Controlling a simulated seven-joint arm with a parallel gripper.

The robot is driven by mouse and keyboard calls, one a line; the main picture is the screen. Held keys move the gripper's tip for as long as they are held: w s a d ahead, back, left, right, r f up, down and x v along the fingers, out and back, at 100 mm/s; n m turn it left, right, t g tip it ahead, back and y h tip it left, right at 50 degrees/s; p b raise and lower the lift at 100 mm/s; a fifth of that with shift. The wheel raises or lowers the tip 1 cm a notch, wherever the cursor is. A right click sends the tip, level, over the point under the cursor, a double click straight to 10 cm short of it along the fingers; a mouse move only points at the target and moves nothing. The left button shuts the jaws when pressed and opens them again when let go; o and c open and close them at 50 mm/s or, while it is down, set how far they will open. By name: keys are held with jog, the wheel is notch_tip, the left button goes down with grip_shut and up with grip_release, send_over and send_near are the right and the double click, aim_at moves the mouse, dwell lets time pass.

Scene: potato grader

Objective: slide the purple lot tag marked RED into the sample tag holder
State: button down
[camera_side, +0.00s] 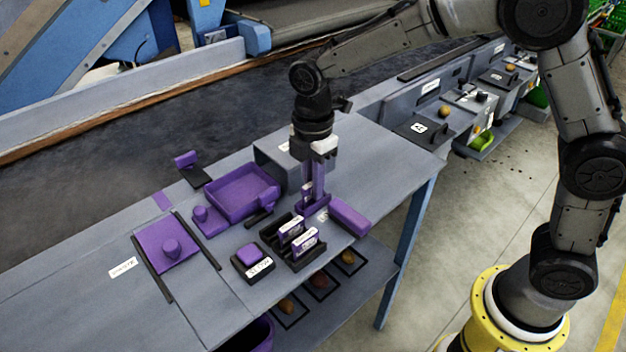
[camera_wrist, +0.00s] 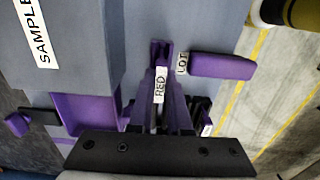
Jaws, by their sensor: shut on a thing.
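The purple lot tag with a white RED label (camera_wrist: 160,88) is between the fingers of my gripper (camera_side: 314,190), which is shut on it. In the wrist view, a small purple piece with a dark slot (camera_wrist: 161,47), seemingly the sample tag holder, lies just beyond the tag. In the side view this purple holder (camera_side: 312,206) is directly under my fingertips. My fingers hide part of it, and I cannot tell whether the tag is in its slot. A LOT label (camera_wrist: 182,63) lies beside the holder.
A black rack (camera_side: 298,262) with labelled tags stands just in front of the holder. A purple block (camera_side: 350,217) lies to its right. A grey box (camera_side: 275,160) stands behind, with a purple tray (camera_side: 240,192) to the left. Bare table lies at the back right.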

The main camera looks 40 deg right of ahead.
jog(key=shift+f, duration=0.35)
jog(key=shift+c, duration=2.3)
grip_release()
jog(key=shift+r, duration=3.55)
